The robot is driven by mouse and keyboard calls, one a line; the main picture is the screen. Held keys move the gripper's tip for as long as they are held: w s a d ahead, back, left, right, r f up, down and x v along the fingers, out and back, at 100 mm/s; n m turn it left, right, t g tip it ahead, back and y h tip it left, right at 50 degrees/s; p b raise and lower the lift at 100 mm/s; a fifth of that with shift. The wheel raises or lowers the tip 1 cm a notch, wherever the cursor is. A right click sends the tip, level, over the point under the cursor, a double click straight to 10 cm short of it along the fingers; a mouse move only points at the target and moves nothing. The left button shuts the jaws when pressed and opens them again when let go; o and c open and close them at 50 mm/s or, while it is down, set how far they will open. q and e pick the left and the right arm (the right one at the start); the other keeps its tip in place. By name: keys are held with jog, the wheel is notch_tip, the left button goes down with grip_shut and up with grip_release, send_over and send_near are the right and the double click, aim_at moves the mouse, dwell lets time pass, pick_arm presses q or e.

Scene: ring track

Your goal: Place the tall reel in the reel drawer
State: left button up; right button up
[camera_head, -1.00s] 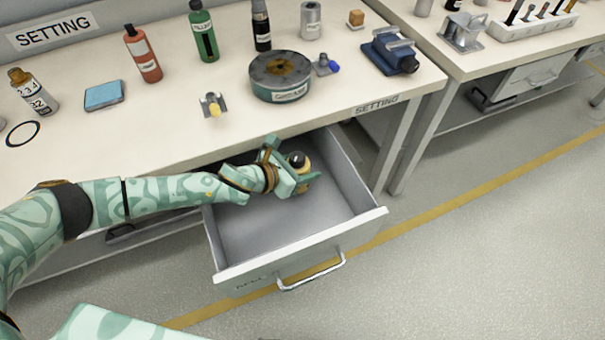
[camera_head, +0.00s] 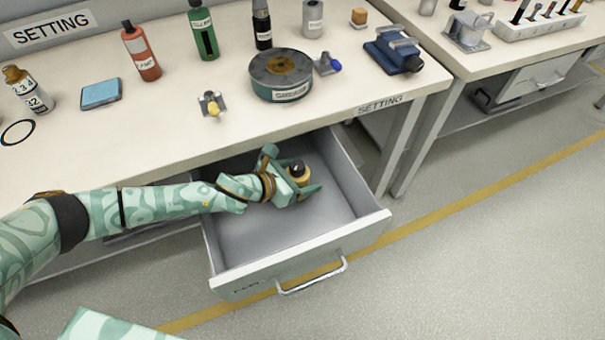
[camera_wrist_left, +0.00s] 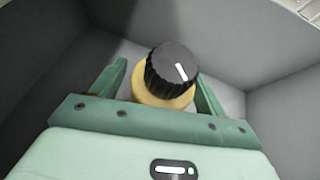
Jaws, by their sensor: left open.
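The tall reel (camera_head: 299,170), with a black ridged top and a yellow lower part, is inside the open grey reel drawer (camera_head: 348,240). My left gripper (camera_head: 294,173) is in the drawer, with its green fingers open on either side of the reel. In the left wrist view the reel (camera_wrist_left: 170,75) stands between the spread fingers (camera_wrist_left: 165,90), with a gap visible on the left; contact on the right cannot be told. The palm hides the reel's base, so its contact with the drawer floor is not clear. My right gripper is not in view.
The bench top (camera_head: 180,125) lies above and behind the drawer. It holds a round green tin (camera_head: 281,88), bottles, a blue vise (camera_head: 393,52) and a small yellow-tipped clamp (camera_head: 211,104). The drawer's front and right floor are clear. A second bench (camera_head: 460,65) stands at right.

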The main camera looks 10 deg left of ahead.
pick_arm(q)
jog(key=p+v, duration=0.4)
jog(key=v, duration=0.7)
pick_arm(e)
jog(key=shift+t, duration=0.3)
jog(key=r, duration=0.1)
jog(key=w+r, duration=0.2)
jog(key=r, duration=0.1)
pick_arm(q)
jog(key=shift+s+r, duration=0.1)
jog(key=shift+s, duration=0.05)
